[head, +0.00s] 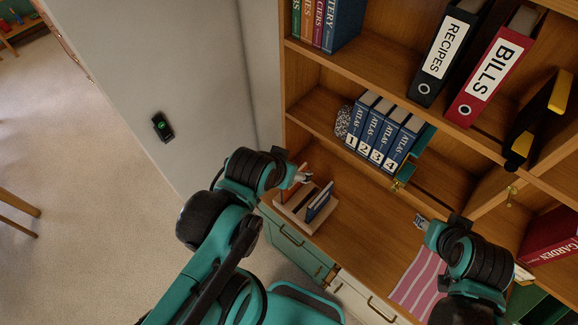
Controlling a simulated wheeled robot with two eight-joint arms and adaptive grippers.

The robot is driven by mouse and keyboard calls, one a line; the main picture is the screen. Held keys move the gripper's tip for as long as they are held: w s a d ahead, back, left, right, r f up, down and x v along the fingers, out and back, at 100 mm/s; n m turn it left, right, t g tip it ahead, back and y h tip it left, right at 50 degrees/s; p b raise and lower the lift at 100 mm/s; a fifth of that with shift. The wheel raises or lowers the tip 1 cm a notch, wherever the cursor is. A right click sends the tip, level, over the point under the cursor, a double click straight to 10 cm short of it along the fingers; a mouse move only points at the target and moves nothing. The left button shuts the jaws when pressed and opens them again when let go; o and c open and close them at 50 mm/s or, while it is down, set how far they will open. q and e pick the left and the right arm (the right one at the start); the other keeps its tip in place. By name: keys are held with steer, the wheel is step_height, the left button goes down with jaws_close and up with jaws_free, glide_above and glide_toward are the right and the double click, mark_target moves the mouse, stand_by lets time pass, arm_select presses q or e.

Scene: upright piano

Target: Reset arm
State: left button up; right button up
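My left arm comes in from the lower left. Its small grey gripper (302,177) is over the desk surface, beside a small wooden holder (291,213) with a blue book or card (319,203) standing in it. My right arm is at the lower right. Its gripper (421,222) is over the shelf unit's ledge, above a pink striped cloth (418,281). Both grippers are small and partly hidden by their wrists, so their finger opening is not clear. I see nothing clearly held in either.
The wooden shelf unit (385,45) holds blue atlas volumes (375,128), a black RECIPES binder (445,52) and a red BILLS binder (490,75). A red GARDEN book (553,238) lies at right. Drawers (296,246) are below. Open floor (75,150) lies to the left.

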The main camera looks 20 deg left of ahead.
step_height(320, 180, down, 30)
steer(key=b, duration=3)
